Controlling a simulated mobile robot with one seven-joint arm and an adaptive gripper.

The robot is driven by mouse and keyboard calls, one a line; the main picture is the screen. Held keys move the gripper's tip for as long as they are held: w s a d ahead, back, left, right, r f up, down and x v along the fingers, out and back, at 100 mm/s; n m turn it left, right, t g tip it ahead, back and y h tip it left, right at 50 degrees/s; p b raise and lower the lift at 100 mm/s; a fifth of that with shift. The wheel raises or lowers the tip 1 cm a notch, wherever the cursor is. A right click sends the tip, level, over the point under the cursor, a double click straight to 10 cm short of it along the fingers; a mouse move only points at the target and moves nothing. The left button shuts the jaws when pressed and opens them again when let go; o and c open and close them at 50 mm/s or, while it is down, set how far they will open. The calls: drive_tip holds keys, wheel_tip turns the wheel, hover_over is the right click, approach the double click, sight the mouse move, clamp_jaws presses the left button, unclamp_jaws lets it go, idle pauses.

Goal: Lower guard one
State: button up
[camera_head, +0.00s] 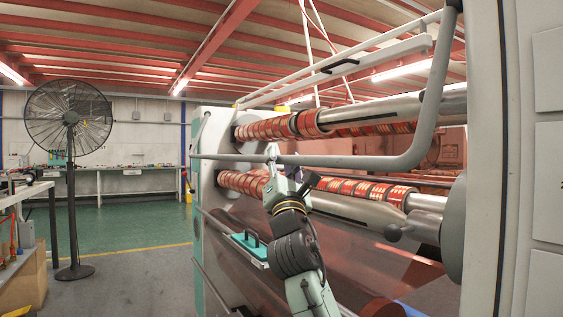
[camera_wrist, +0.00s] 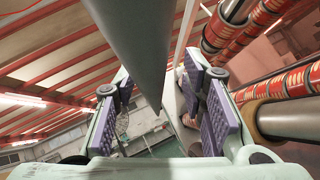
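The guard is a long grey tube (camera_head: 345,161) that runs level across the front of the rollers and curves up at its right end. In the wrist view the grey tube (camera_wrist: 140,40) comes down from the top and narrows toward the gap between my fingers. My gripper (camera_head: 291,167) is at the left-middle part of the tube, with one finger reaching up beside it. The purple finger pads stand wide apart in the wrist view (camera_wrist: 156,90), so the gripper is open. I cannot tell whether the pads touch the tube.
Upper (camera_head: 370,117) and lower rollers (camera_head: 350,208) with red printed rolls lie behind the tube. A pale rail (camera_head: 340,68) is above. A teal box with a handle (camera_head: 250,246) is below left. A fan (camera_head: 70,125) stands at far left; the floor (camera_head: 145,262) there is clear.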

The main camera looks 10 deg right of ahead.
drive_tip(key=shift+s+a, duration=0.1)
drive_tip(key=d+v, duration=0.1)
drive_tip(key=v, duration=1)
drive_tip(key=shift+s+a+f, duration=0.3)
drive_tip(key=shift+a+f, duration=0.05)
drive_tip(key=shift+a, duration=0.15)
